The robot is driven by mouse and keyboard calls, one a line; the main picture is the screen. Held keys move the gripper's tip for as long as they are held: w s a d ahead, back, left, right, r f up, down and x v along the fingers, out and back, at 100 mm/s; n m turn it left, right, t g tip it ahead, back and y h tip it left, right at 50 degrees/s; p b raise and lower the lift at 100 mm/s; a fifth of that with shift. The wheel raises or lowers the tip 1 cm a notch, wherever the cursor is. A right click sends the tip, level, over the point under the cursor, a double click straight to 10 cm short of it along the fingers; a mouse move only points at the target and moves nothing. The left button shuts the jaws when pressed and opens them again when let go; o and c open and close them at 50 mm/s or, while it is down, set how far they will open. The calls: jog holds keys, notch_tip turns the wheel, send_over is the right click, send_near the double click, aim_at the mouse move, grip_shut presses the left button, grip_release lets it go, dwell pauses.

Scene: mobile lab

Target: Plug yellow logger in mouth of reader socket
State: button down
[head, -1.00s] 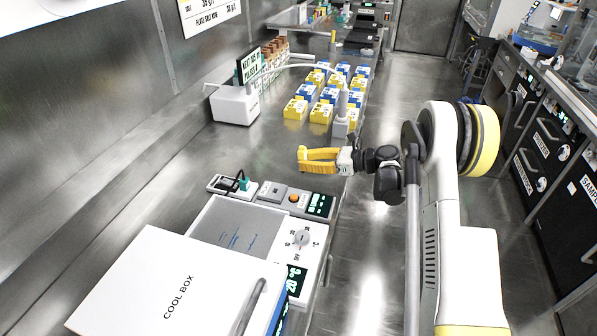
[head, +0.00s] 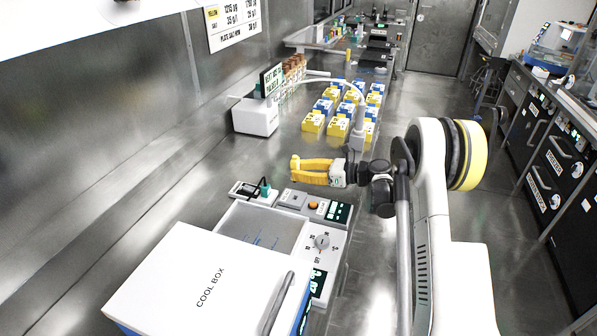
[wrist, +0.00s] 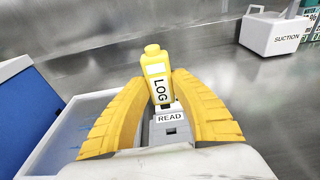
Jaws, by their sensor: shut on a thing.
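The yellow logger (wrist: 158,75), marked LOG, is held between the yellow fingers of my gripper (wrist: 160,92) in the wrist view. It stands roughly upright, leaning slightly. The grey reader (wrist: 188,134), marked READ, shows just below it, with a dark socket mouth (wrist: 171,130) on its near face. I cannot tell whether the logger's lower end touches the reader. In the head view my gripper (head: 298,171) is above the bench, just beyond a grey box (head: 293,198) that looks like the reader. The logger is hard to separate from the fingers there.
The white cool box (head: 205,275) and a panel with a dial (head: 321,242) stand in front. A green plug with a black cable (head: 264,188) is left of the reader. A white suction unit (head: 256,117) and several yellow and blue boxes (head: 338,128) stand farther back.

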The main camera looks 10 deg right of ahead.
jog(key=shift+f+b, duration=2.05)
jog(key=shift+f, duration=0.8)
jog(key=shift+b, duration=0.6)
jog(key=shift+f+b, duration=0.9)
jog(key=shift+f, duration=0.3)
jog(key=shift+r, duration=0.2)
jog(key=shift+r+p, duration=0.4)
jog(key=shift+r, duration=0.3)
jog(key=shift+b, duration=0.55)
dwell(0.7)
jog(key=shift+f+b, duration=0.4)
jog(key=shift+f, duration=0.45)
jog(key=c, duration=1.1)
grip_release()
